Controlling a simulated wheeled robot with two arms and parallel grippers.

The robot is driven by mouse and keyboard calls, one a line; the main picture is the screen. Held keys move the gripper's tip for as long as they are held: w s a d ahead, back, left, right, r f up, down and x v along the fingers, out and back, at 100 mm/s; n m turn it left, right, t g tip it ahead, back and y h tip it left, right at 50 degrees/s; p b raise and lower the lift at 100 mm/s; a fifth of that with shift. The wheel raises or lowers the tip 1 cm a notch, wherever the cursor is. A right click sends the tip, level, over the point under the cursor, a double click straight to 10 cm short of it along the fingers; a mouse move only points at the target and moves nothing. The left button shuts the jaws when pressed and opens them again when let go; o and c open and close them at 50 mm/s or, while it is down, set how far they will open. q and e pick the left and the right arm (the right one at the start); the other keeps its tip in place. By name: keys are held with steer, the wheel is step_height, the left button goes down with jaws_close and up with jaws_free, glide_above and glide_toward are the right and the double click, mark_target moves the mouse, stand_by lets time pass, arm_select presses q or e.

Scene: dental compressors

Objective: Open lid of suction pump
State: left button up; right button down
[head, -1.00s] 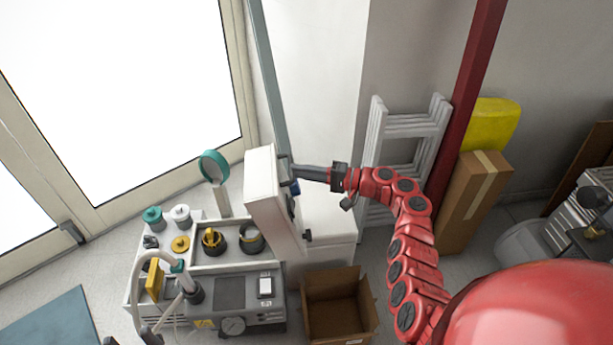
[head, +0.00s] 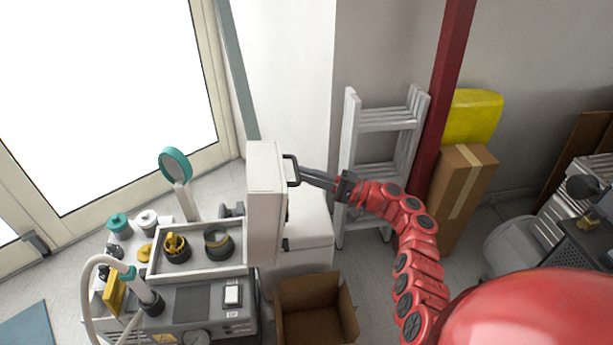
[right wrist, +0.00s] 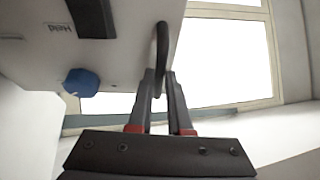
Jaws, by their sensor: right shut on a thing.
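The suction pump (head: 195,305) is a grey and white unit at the lower left of the head view, with an open-topped tray on it. Its white lid (head: 262,205) stands raised and near upright at the tray's right side, seen nearly edge-on. A black handle (head: 294,170) sticks out from the lid's right face. My right gripper (head: 303,174) is shut on this handle. In the right wrist view, the handle (right wrist: 162,45) passes between the fingers of the gripper (right wrist: 160,78), and the lid's face (right wrist: 125,30) fills the upper left. My left gripper is not in view.
The tray (head: 200,272) holds dark round parts, one with a yellow piece. A hose (head: 88,295) arches at the left. An open cardboard box (head: 315,312) stands right of the pump. A white ladder (head: 383,125) and a red post (head: 443,100) stand behind my right arm.

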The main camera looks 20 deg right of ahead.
steer(key=shift+a+f, duration=0.15)
steer(key=shift+f, duration=0.1)
steer(key=c, duration=0.8)
jaws_free()
steer(key=shift+c, duration=0.2)
steer(key=v, duration=1.7)
steer(key=shift+s+d, duration=0.1)
steer(key=shift+d, duration=0.15)
